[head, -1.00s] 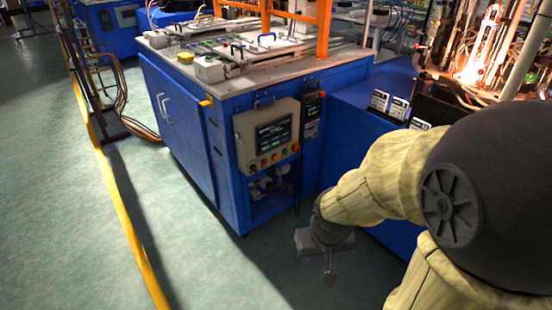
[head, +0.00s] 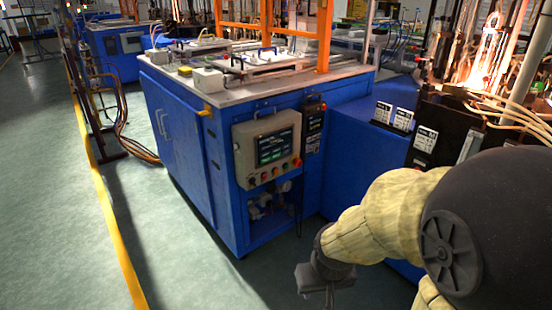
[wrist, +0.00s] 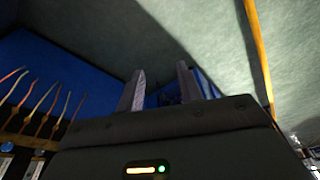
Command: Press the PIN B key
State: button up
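A grey control box (head: 240,150) with a dark screen and a row of coloured buttons is on the front of the blue cabinet. A narrow black panel (head: 313,125) with small controls is just right of it. No PIN B label is readable on either. My gripper (head: 328,292) hangs low in the head view, below and right of the control box and apart from it. In the wrist view, my gripper's two fingers (wrist: 160,68) stand apart with nothing between them; the floor and blue cabinet surfaces show beyond.
The blue cabinet (head: 178,130) has a worktop with fixtures. A lower blue cabinet (head: 355,135) carries small white-labelled units (head: 404,119). Glowing equipment (head: 487,55) is at upper right. Cables (head: 122,120) hang at left. Green floor (head: 60,200) with a yellow line is clear.

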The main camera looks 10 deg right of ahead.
grip_shut()
dwell(1.9)
